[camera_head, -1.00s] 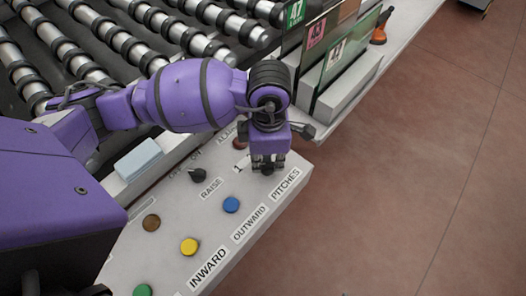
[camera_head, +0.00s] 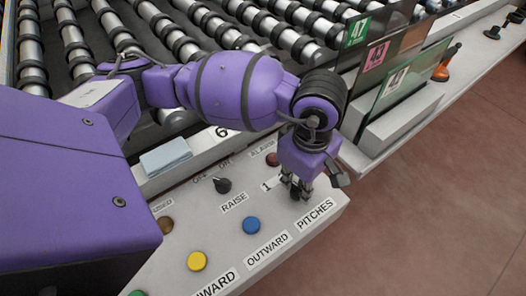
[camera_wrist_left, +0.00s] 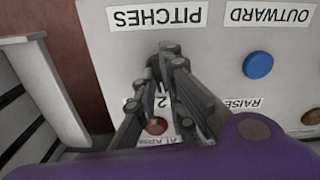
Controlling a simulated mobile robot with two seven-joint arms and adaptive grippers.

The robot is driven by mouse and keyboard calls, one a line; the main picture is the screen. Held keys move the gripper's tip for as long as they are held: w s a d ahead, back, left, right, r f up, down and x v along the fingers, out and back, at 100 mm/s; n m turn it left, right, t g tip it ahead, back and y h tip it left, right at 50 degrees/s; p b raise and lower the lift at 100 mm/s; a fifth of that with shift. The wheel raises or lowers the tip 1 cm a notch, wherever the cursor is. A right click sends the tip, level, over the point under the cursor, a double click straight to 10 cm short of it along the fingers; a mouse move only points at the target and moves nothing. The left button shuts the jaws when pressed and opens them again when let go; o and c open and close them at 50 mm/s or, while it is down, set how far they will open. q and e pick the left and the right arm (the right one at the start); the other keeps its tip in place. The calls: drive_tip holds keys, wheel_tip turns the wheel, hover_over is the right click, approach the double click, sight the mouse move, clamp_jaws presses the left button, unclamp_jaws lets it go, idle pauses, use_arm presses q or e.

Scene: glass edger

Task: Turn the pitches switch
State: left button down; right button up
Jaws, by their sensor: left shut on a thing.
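The grey control panel (camera_head: 285,222) carries a "PITCHES" label (camera_head: 315,214) near its right end; this label shows upside down in the left wrist view (camera_wrist_left: 157,17). My left gripper (camera_head: 300,190) points down at the panel just behind this label. In the left wrist view its fingers (camera_wrist_left: 168,60) are closed around the small dark pitches switch (camera_wrist_left: 153,68), which they mostly hide. The switch's exact turn cannot be told. A "2" shows beside the fingers in the wrist view, and a "1" in the head view. My right gripper is not in view.
A black raise knob (camera_head: 222,185), a blue button (camera_head: 251,225), a yellow button (camera_head: 197,261) and a red alarm button (camera_head: 272,159) sit near the gripper. Rollers (camera_head: 190,45) lie behind. Upright glass panes (camera_head: 398,75) stand at the right; open floor lies front right.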

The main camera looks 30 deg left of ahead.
use_arm(q)
drive_tip(key=shift+m+b, duration=0.6)
drive_tip(key=shift+m, duration=0.3)
drive_tip(key=shift+r, duration=0.1)
drive_tip(key=c, duration=1.9)
unclamp_jaws()
drive_tip(key=shift+o, duration=0.3)
